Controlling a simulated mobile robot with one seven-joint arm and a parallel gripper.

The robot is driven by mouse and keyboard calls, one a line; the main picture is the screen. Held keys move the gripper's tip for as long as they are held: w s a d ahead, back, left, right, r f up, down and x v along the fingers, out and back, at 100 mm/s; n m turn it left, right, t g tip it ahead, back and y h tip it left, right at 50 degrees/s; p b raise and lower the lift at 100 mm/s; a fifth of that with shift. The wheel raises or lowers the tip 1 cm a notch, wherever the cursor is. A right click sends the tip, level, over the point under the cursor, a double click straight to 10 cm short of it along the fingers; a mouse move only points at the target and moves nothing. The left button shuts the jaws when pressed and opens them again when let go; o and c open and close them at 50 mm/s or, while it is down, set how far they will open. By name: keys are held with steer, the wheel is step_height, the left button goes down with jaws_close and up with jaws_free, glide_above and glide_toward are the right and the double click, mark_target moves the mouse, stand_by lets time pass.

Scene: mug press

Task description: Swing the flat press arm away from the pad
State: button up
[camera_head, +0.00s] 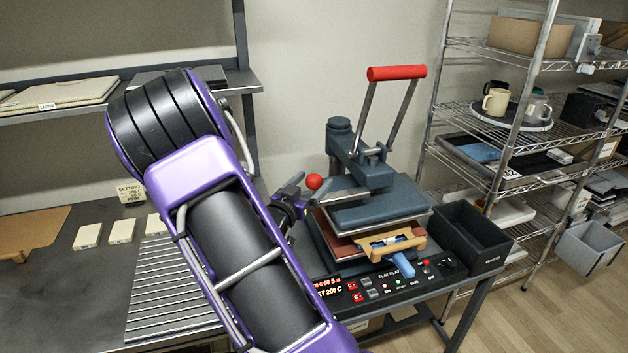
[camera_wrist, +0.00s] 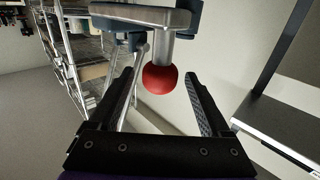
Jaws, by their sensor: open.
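The flat press stands on the dark table right of my arm. Its arm (camera_head: 362,171) reaches over the dark upper plate (camera_head: 378,212), which sits above the reddish-brown pad (camera_head: 345,247). A red lift handle (camera_head: 397,73) stands raised on two rods. A red ball knob (camera_head: 314,182) sits on the left side of the press; the knob also shows in the wrist view (camera_wrist: 159,79), on a grey metal bar. My gripper (camera_head: 297,193) is open beside the knob. In the wrist view my gripper (camera_wrist: 160,95) has one finger on either side of the knob, with gaps visible.
A black bin (camera_head: 472,240) stands right of the press. The control panel (camera_head: 390,287) lies in front, near a wooden handle (camera_head: 388,248) with a blue piece. Wire shelving (camera_head: 500,180) rises at right. A ribbed rack (camera_head: 165,285) lies left of my arm.

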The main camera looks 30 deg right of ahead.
steer(key=shift+w+d, duration=0.3)
steer(key=shift+d, duration=0.25)
jaws_close()
